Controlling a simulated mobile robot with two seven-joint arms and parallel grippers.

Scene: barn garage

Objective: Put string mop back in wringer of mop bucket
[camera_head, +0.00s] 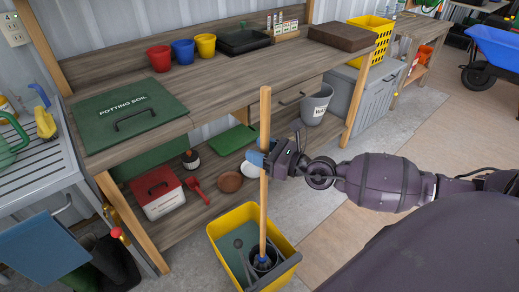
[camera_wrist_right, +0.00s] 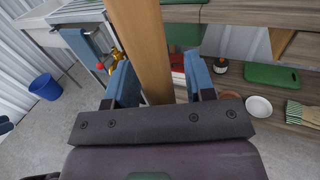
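The mop's wooden handle (camera_head: 264,200) stands nearly upright over the yellow mop bucket (camera_head: 219,230) on the floor. Its lower end, with a blue fitting (camera_head: 262,260), sits in a dark round wringer (camera_head: 272,251) inside the bucket. The mop strings are hidden. My right gripper (camera_head: 262,160) is around the middle of the handle. In the right wrist view its blue fingers (camera_wrist_right: 158,82) stand on either side of the handle (camera_wrist_right: 145,45), with a gap at the right finger, so it looks open. My left gripper is not in view.
A workbench (camera_head: 240,80) with pots runs behind the bucket; its lower shelf holds a red-and-white box (camera_head: 158,190) and dishes. A grey slatted table (camera_head: 40,170) stands left. Concrete floor (camera_head: 310,190) is clear right of the bucket.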

